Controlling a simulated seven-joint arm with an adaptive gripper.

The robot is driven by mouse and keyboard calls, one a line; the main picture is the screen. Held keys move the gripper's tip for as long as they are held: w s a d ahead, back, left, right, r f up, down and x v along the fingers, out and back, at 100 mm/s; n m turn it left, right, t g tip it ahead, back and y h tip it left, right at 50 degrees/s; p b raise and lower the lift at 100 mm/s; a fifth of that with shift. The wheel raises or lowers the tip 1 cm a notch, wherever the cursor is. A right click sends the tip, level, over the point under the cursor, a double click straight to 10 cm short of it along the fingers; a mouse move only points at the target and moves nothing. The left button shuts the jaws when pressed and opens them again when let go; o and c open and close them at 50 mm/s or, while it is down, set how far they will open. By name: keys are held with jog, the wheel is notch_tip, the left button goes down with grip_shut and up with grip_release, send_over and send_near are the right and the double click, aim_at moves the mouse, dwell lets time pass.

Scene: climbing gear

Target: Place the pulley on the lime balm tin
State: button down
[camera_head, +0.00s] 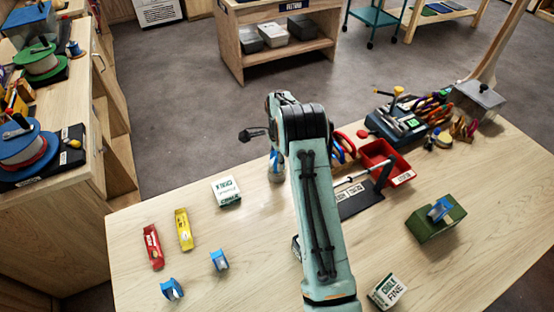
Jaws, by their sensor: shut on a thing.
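My gripper (275,150) is beyond my raised arm, near the middle of the table, and points down. It is shut on a small blue thing (275,160) that looks like a pulley; my arm partly covers it. A small pale round thing (276,176), perhaps the lime balm tin, shows just below it. I cannot tell whether the two touch. Similar blue pulleys stand at the front left (220,260) and (172,289). Another blue one (440,210) sits on a green box (430,226) at the right.
A chalk box (226,192), a yellow packet (184,229) and a red packet (153,247) lie left on the table (250,225). A red bin (385,160) and tools stand at the back right. Another chalk box (388,291) is at the front. My arm hides the table's middle.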

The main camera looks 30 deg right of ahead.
jog(key=c, duration=0.8)
grip_release()
jog(key=shift+f, duration=0.1)
jog(key=shift+o, duration=0.2)
